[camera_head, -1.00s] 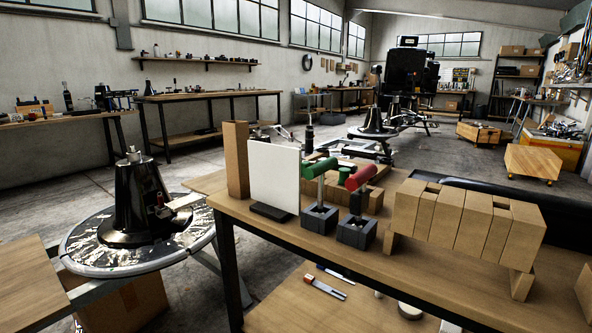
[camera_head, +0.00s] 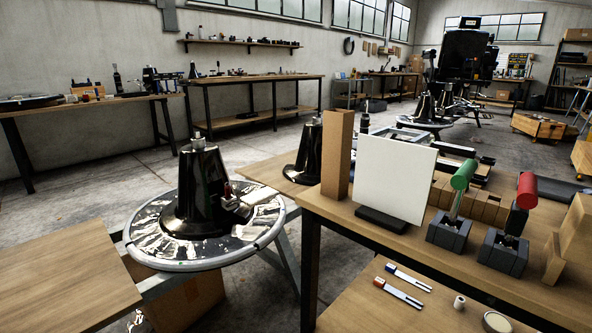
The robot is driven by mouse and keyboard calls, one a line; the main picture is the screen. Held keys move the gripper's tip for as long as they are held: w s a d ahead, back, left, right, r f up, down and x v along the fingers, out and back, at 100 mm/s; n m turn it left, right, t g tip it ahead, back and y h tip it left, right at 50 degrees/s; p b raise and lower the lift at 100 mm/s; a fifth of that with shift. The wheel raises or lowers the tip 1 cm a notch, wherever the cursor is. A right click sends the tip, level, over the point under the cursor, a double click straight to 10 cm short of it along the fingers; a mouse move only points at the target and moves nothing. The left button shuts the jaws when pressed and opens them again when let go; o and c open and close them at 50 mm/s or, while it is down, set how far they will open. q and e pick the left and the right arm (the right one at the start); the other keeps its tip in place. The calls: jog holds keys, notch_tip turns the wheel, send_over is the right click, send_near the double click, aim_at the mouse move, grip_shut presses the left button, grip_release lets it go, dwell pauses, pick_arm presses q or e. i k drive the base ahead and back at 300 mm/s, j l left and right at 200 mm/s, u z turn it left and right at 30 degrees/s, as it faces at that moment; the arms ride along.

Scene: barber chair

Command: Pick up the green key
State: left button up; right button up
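A key with a green cylindrical handle (camera_head: 464,175) stands in a dark grey square block (camera_head: 449,232) on the wooden workbench at the right. Its shaft goes down into the block and the handle is tilted. A similar key with a red handle (camera_head: 527,190) stands to its right in a second grey block (camera_head: 503,252). Neither of my grippers shows in the head view.
A white panel on a dark foot (camera_head: 382,219) and a tall wooden block (camera_head: 338,155) stand left of the keys. Light wooden blocks (camera_head: 570,240) sit to the right. A round metal-rimmed table with a black cone (camera_head: 200,190) stands left of the bench.

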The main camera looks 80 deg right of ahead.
aim_at(460, 180)
jog(key=i+l+u, duration=0.1)
jog(key=u, duration=0.65)
jog(key=l+u, duration=0.15)
jog(key=u, duration=0.55)
jog(key=l+u, duration=0.2)
jog(key=u, duration=0.55)
jog(key=l+u, duration=0.15)
jog(key=u, duration=0.6)
jog(key=k+l+u, duration=0.1)
jog(key=u, duration=0.65)
jog(key=k+l+u, duration=0.1)
jog(key=u, duration=0.6)
jog(key=k+u, duration=0.1)
jog(key=u, duration=0.65)
jog(key=k+j+u, duration=0.1)
jog(key=u, duration=0.65)
